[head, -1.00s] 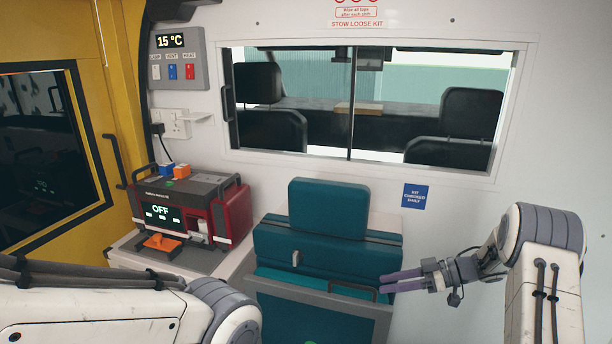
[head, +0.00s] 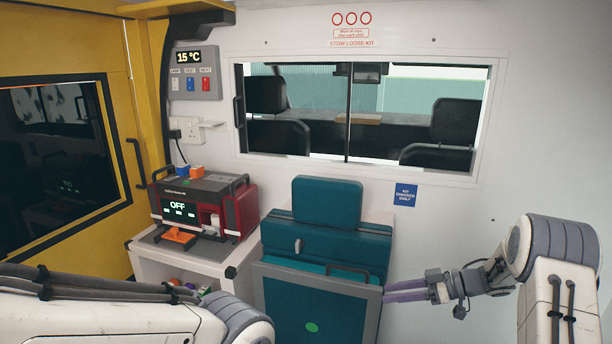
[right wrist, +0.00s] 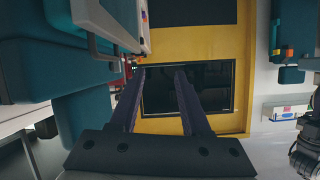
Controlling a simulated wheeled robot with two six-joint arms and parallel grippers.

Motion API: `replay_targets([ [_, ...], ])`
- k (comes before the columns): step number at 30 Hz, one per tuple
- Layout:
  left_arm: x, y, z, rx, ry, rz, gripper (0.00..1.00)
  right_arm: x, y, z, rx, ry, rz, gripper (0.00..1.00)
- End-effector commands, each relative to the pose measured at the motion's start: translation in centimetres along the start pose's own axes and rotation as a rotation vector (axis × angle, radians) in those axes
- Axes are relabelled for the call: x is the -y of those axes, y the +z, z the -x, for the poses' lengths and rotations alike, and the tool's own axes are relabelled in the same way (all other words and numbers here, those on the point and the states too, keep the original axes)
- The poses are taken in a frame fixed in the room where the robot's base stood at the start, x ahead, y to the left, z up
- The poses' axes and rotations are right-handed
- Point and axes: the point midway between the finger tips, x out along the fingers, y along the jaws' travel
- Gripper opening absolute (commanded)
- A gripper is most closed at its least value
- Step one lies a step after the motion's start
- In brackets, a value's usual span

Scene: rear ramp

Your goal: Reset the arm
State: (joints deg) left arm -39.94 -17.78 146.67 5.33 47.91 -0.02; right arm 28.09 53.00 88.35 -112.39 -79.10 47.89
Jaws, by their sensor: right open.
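My right arm (head: 555,255) comes in from the right in the head view. Its gripper (head: 388,292) has purple fingers that point left, near the right edge of the teal seat's grey-framed front. In the right wrist view the two fingers (right wrist: 160,78) are spread apart with nothing between them. My left arm (head: 100,310) crosses the lower left of the head view. Its gripper is outside the picture.
A folded teal seat (head: 328,240) stands against the white wall. A red and grey device (head: 205,200) reading OFF sits on a white cabinet (head: 215,268) with small items below. A yellow door frame (head: 150,80) is at left. Free wall lies right of the seat.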

Motion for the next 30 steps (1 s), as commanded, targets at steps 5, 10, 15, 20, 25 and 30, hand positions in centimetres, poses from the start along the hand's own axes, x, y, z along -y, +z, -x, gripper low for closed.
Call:
replay_targets([
  [5, 0.0, 0.0, 0.0, 0.000, 0.000, 0.000, 0.00, -1.0, -2.9, -2.8, 0.011, 0.077, 0.052, 0.47],
  [10, 0.0, 0.0, -0.1, 0.001, 0.000, 0.000, 0.00, -2.2, -6.5, -5.0, 0.026, 0.206, 0.106, 0.47],
  [15, 0.0, 0.0, 0.0, 0.001, 0.000, 0.000, 0.00, -2.7, -10.9, -7.4, 0.057, 0.378, 0.150, 0.47],
  [20, 0.0, 0.0, -0.1, 0.001, 0.000, 0.000, 0.00, -1.0, -15.2, -9.2, 0.128, 0.584, 0.149, 0.47],
  [25, 0.0, 0.0, -0.1, 0.001, 0.000, 0.000, 0.00, 6.0, -16.1, -9.6, 0.306, 0.770, 0.029, 0.47],
  [30, 0.0, 0.0, -0.1, 0.001, 0.000, 0.000, 0.00, 17.4, -11.7, -8.3, 0.561, 0.771, -0.165, 0.47],
])
